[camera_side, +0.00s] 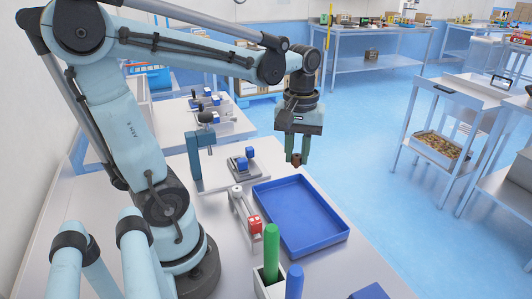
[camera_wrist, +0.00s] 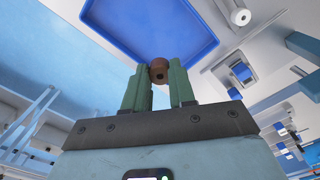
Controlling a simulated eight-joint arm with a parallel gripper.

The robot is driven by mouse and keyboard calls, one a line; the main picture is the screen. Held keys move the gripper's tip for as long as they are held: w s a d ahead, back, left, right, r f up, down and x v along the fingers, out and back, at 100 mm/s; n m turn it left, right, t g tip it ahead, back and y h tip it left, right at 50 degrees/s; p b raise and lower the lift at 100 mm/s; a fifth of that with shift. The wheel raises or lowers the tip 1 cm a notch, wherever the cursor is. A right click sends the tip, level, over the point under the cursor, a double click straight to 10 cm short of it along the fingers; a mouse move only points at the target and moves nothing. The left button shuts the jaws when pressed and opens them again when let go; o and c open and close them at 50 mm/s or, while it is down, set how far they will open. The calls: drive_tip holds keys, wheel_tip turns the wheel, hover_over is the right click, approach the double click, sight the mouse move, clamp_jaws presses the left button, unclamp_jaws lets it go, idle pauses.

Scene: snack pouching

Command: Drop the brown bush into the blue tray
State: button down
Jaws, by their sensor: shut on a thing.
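The brown bush (camera_side: 296,159) is a small round piece between the green fingertips of my gripper (camera_side: 297,155). In the wrist view the bush (camera_wrist: 158,71) shows a dark hole in its middle, and my gripper (camera_wrist: 160,76) is shut on it. The blue tray (camera_side: 337,233) is a shallow rectangular tray on the table. My gripper holds the bush up in the air, near the tray's far side in the side view. The tray also shows in the wrist view (camera_wrist: 150,25), beyond the fingertips. The tray's visible floor is bare.
A holder with a green cylinder (camera_side: 271,252) and a blue cylinder (camera_side: 294,282) stands at the tray's near edge. A metal cart (camera_side: 437,137) is at right.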

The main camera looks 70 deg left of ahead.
drive_tip(key=d+f, duration=0.3)
drive_tip(key=f, duration=0.3)
drive_tip(key=shift+d, duration=0.35)
idle(0.3)
drive_tip(key=c, duration=0.9)
unclamp_jaws()
drive_tip(key=shift+o, duration=0.2)
wheel_tip(320, 180, up, 12)
